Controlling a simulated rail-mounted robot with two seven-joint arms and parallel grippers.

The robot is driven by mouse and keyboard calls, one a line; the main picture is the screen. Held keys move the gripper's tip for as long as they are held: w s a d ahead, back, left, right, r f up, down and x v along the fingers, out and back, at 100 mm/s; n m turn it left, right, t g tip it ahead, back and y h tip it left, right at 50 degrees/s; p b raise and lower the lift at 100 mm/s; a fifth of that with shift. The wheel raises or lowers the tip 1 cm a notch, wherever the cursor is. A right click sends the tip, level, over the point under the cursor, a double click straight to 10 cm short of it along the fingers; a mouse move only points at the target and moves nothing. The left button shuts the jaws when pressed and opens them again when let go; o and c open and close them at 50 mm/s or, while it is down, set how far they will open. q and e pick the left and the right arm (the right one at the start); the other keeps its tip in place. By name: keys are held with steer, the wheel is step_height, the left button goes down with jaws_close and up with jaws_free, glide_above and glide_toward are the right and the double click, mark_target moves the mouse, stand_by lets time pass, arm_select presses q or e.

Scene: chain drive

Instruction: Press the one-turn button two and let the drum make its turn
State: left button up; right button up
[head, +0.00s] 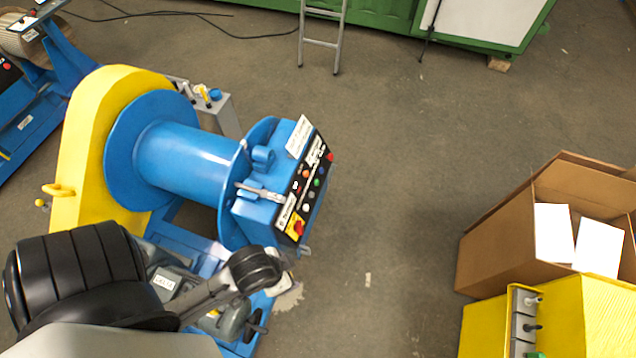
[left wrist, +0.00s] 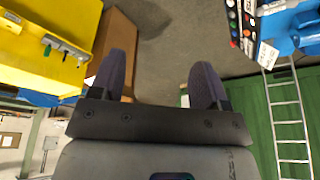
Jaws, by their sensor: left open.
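The blue drum (head: 185,160) lies between two round flanges, beside a yellow housing (head: 85,140). A black control panel (head: 308,195) on the blue box at its right carries several small coloured buttons and a red knob on a yellow plate (head: 298,228). The button labels are too small to read, so I cannot tell which is button two. In the left wrist view the panel (left wrist: 241,25) shows at the top right. My left gripper (left wrist: 162,80) is open and empty, its fingers apart from the panel. In the head view my left arm reaches in near the drum's base; its fingers are not clear.
An open cardboard box (head: 500,230) with white pieces stands at the right, behind a yellow cabinet (head: 590,315). A ladder (head: 320,43) leans by the green machine (head: 385,15) at the back. The floor between the panel and the cardboard box is clear.

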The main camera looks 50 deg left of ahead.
arm_select(q)
jaws_close()
stand_by(0.5)
stand_by(1.0)
